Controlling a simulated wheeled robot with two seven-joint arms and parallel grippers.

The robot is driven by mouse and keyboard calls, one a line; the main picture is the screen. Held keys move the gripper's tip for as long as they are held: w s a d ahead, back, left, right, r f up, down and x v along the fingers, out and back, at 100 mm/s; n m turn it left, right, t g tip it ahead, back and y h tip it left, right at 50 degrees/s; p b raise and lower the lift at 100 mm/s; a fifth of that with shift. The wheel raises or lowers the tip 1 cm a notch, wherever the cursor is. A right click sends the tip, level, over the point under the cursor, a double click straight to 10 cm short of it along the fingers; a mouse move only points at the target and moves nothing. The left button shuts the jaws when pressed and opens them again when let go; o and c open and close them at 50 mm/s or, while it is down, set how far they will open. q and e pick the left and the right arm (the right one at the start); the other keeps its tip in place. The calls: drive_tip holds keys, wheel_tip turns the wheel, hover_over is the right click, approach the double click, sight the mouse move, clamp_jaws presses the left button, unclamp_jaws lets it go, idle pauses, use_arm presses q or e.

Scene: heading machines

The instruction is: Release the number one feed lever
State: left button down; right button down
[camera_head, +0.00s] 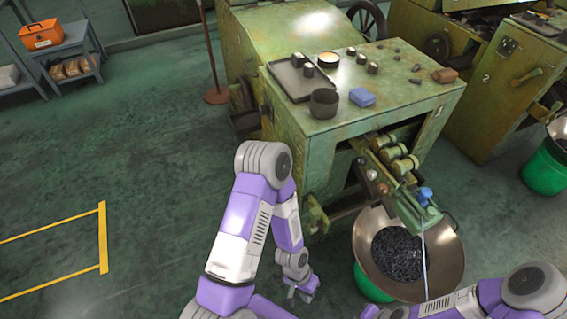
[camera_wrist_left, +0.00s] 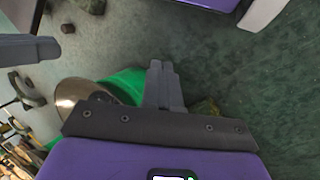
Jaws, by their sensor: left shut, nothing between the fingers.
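The nearer green machine (camera_head: 350,125) stands at the centre of the head view; the machine behind it on the right bears a 2. I cannot pick out the number one feed lever for certain. A rusty bracket-like part (camera_head: 314,214) juts from the nearer machine's lower left front, and a blue-topped fitting (camera_head: 425,194) sits at its outlet. My left gripper (camera_head: 303,291) is low over the floor, left of the metal bowl and apart from the machine. In the left wrist view its fingers (camera_wrist_left: 163,82) are together and empty. My right arm enters at bottom right; its gripper is not visible.
A wide metal bowl (camera_head: 445,268) of dark small parts rests on a green bucket (camera_head: 370,286) below the outlet. A shelf with an orange box (camera_head: 41,35) stands far left. The floor at left is clear.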

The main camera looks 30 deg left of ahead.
use_arm(q)
drive_tip(key=s+a+f+m+g+y+b, duration=0.1)
drive_tip(key=s+a+f+m+g+y, duration=0.2)
drive_tip(key=s+a+m+g+y, duration=0.45)
drive_tip(key=w+a+r+m+t+y+b, duration=0.1)
drive_tip(key=w+a+r+m+t+y, duration=0.2)
drive_tip(key=w+a+m+t+y, duration=0.45)
drive_tip(key=w+d+r+m+t+y, duration=0.3)
drive_tip(key=w+d+r+m+t, duration=0.1)
drive_tip(key=w+t, duration=0.3)
drive_tip(key=w+d+r+m+t+y+b, duration=0.1)
drive_tip(key=w+d+r+m+t+y, duration=0.2)
drive_tip(key=w+r+m+t, duration=0.3)
drive_tip(key=w+d+r, duration=0.1)
drive_tip(key=w, duration=0.2)
drive_tip(key=shift+w+t, duration=0.25)
drive_tip(key=shift+t, duration=0.15)
drive_tip(key=shift+a+r, duration=0.15)
